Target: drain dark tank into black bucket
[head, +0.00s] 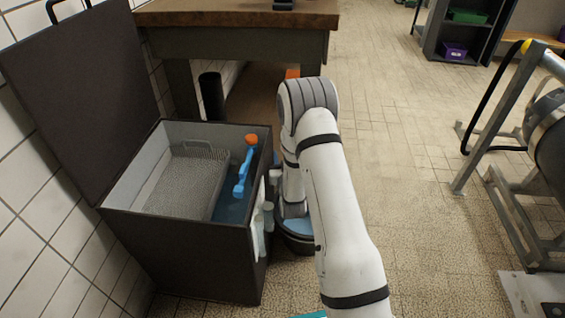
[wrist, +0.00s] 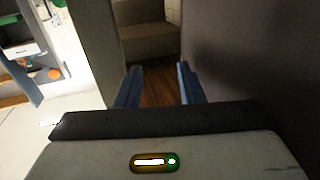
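The dark tank (head: 190,258) stands at the left in the head view, its dark lid (head: 88,95) raised. Inside are a grey mesh basket (head: 183,182), blue liquid (head: 232,208) and a light blue tool with an orange knob (head: 242,178). A round black-sided thing with a blue top (head: 298,228) stands at the tank's right side, partly behind my arm. I cannot tell whether it is the bucket. In the wrist view my gripper (wrist: 159,72) is open, with two blue fingers apart and nothing between them. In the head view the fingers are hidden.
A wooden-topped table (head: 240,14) stands behind the tank, with a tall black cylinder (head: 211,96) by its leg. A dark shelf (head: 465,32) is at the back right. A metal frame with machinery (head: 515,190) stands at the right. The tiled floor between is clear.

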